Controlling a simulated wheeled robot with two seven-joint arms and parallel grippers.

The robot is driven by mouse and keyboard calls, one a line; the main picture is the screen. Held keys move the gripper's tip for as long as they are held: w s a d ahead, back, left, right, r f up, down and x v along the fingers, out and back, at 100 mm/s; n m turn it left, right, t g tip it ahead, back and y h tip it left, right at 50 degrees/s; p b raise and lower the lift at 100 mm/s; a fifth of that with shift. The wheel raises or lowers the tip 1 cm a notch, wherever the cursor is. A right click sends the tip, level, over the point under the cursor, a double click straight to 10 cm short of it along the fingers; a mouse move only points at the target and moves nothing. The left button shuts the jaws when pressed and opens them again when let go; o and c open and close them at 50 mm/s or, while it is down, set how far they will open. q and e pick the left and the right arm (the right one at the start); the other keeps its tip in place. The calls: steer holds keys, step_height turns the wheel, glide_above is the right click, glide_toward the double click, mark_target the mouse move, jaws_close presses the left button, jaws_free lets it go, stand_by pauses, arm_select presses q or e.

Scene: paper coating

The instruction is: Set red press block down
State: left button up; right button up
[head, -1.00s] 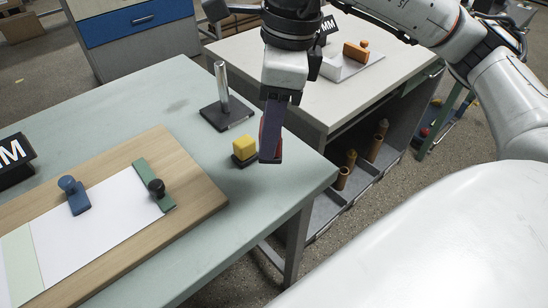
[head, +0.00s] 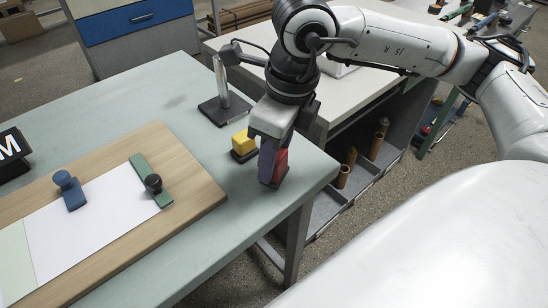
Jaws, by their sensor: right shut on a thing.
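The red press block (head: 281,167) is between the fingers of my right gripper (head: 271,168), near the right corner of the green table (head: 218,232). My right gripper is shut on the block and points down, its fingers partly hiding the block. The block's underside is low, at or just above the tabletop; I cannot tell whether it touches. My left gripper is not in view.
A yellow block on a dark base (head: 243,145) stands close left of my right gripper. A metal post on a black plate (head: 224,105) stands behind. A wooden board (head: 196,193) holds white paper (head: 100,220), a blue-handled block (head: 70,190) and a green bar (head: 151,181).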

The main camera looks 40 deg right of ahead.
mark_target(284, 158)
steer(key=shift+f, duration=0.45)
steer(key=shift+f+b, duration=0.25)
steer(key=shift+b, duration=0.05)
steer(key=o, duration=1.1)
steer(key=shift+r, duration=0.1)
steer(key=r, duration=0.4)
steer(key=s+r+p, duration=0.1)
steer(key=r, duration=0.7)
steer(key=shift+s+d+r+p, duration=0.1)
steer(key=shift+s+d+p, duration=0.2)
steer(key=shift+d+p, duration=0.1)
